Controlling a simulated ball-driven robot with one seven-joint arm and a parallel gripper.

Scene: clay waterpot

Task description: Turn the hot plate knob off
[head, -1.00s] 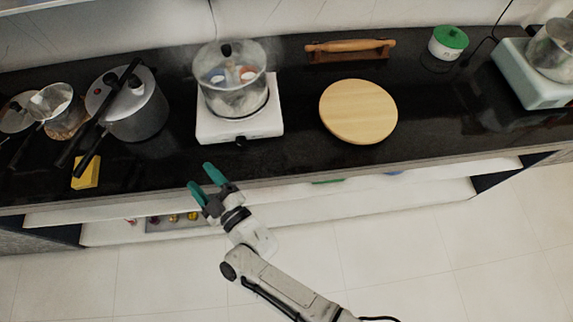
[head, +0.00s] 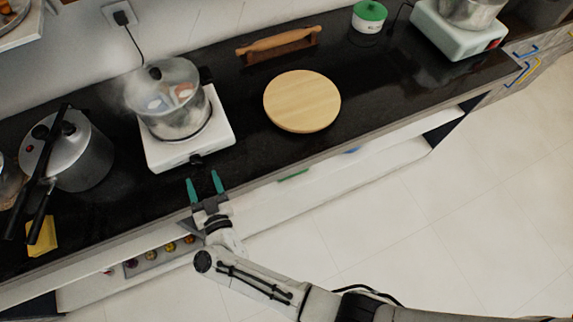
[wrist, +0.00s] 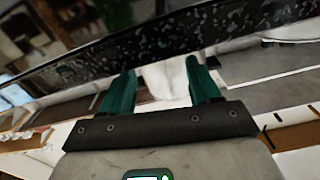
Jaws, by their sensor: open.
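The white hot plate (head: 222,128) stands on the black counter at the left of the head view. A steaming glass pot (head: 172,110) with a dark lid knob sits on it. The small black hot plate knob (head: 196,159) is on the plate's front face. My gripper (head: 205,186) is open and empty just in front of the counter edge, a little below the knob in the picture and apart from it. In the wrist view my gripper's two green fingers (wrist: 155,90) are spread near the speckled dark counter edge (wrist: 170,45). I cannot make out the knob in the wrist view.
A pressure cooker (head: 80,160) and a yellow block (head: 42,236) are left of the hot plate. A round wooden board (head: 302,101) lies right of it. Open shelving (head: 330,172) runs under the counter. Counter in front of the board is clear.

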